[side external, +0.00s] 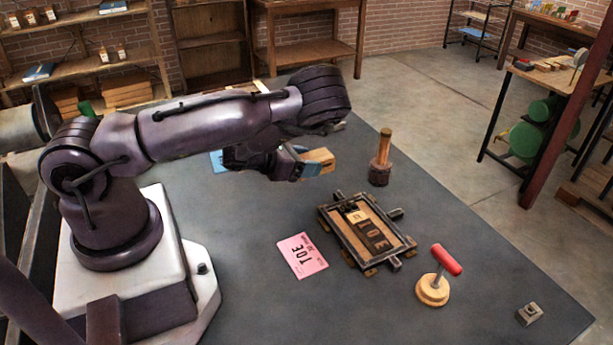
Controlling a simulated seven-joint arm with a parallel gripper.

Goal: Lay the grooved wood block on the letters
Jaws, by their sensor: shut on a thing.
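My gripper (309,165) is shut on a small tan wood block (321,158) and holds it raised above the grey table. Its grooves are too small to make out. The letters (375,235) are dark blocks lying in a wood-and-metal frame (329,231) on the table, with a paler piece beside them. The frame lies to the right of and below my gripper in the picture. The block is apart from the letters. Part of the block is hidden by my gripper's fingers.
A pink card (303,256) printed TOE lies left of the frame. A wood-handled tool (381,158) stands behind it. A red-handled tool (440,270) and a small metal block (529,314) are at right. A blue card (217,161) is partly behind my arm.

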